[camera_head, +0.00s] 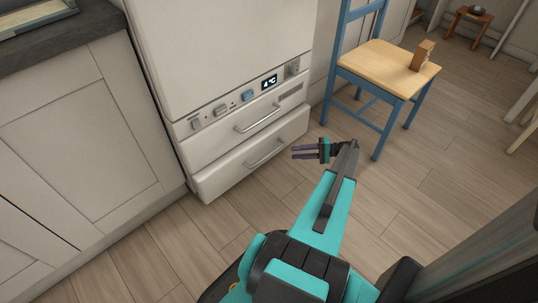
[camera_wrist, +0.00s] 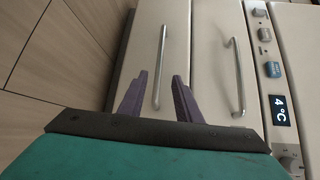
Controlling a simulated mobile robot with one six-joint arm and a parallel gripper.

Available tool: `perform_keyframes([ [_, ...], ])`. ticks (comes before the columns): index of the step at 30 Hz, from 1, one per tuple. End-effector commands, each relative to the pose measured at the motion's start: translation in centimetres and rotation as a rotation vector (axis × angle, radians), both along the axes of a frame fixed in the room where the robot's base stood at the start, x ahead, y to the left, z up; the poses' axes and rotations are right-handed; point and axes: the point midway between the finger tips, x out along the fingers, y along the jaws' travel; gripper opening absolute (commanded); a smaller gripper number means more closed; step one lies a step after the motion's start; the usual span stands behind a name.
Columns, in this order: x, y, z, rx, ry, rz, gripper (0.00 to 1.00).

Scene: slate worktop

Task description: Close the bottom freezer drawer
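The bottom freezer drawer (camera_head: 228,178) is the lowest white front of the fridge-freezer and stands out slightly past the drawer above it. Its bar handle (camera_head: 265,153) runs across the front. In the wrist view the bottom drawer (camera_wrist: 145,40) is the left panel, with its handle (camera_wrist: 160,62) upright in the picture. My gripper (camera_head: 292,152) is open and empty, in front of the drawer's right end. In the wrist view its two purple fingers (camera_wrist: 159,76) appear either side of the handle. I cannot tell whether they touch anything.
The upper drawer (camera_head: 225,137) looks closed, below a control panel with a display (camera_head: 269,82). A blue chair (camera_head: 375,66) with a wooden block (camera_head: 422,55) on it stands to the right. Grey cabinets (camera_head: 75,130) stand left. The floor (camera_head: 240,225) before the drawer is clear.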

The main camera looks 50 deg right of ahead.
Motion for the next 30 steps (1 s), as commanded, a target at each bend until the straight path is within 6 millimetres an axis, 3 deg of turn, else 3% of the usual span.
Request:
perform_keyframes([
  [14,0.6,0.7,-0.2,-0.001,0.002,-0.002,0.31],
  [30,5.8,5.4,-1.3,-0.001,0.002,-0.002,0.31],
])
